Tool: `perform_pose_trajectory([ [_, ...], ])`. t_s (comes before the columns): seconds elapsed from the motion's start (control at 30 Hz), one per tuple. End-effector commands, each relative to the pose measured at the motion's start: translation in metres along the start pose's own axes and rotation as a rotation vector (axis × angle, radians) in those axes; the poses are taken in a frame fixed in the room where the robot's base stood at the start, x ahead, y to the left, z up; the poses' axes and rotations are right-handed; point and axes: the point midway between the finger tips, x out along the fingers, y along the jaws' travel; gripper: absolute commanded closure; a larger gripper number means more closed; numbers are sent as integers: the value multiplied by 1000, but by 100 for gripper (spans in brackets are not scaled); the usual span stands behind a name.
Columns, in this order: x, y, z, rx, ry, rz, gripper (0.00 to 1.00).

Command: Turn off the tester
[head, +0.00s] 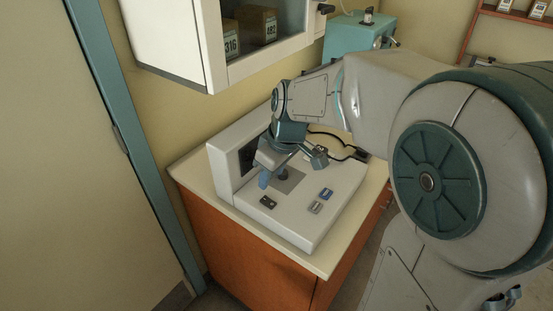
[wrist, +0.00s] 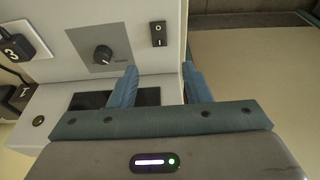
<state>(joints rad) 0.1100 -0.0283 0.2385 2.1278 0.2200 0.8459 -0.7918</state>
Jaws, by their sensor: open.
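The tester (head: 226,170) is a white, boxy device on the counter. It has a raised back part with a dark screen and a low, flat deck. A dark rocker switch (head: 268,202) is at the deck's front left; in the wrist view the switch (wrist: 158,33) shows O and I marks. A black knob (wrist: 103,55) sits on a grey plate. My gripper (head: 264,180) is over the deck, near the switch. In the wrist view my gripper (wrist: 161,74) is open and empty, its two blue fingers apart and short of the switch. The head view shows one finger clearly.
A white wall cabinet (head: 178,45) hangs above to the left. A teal machine (head: 357,38) stands behind.

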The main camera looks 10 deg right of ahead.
Motion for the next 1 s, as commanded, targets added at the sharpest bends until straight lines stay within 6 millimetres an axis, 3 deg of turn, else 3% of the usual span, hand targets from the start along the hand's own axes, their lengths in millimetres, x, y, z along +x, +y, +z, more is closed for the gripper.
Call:
perform_pose_trajectory([
  [0.1, -24, 1, 0, 0, 3, 3, 56],
  [0.3, -46, 0, 0, 1, 0, 0, 56],
  [0.87, -51, 0, 1, 5, -1, 1, 56],
  [1.0, -54, -6, 21, 94, -14, 30, 56],
])
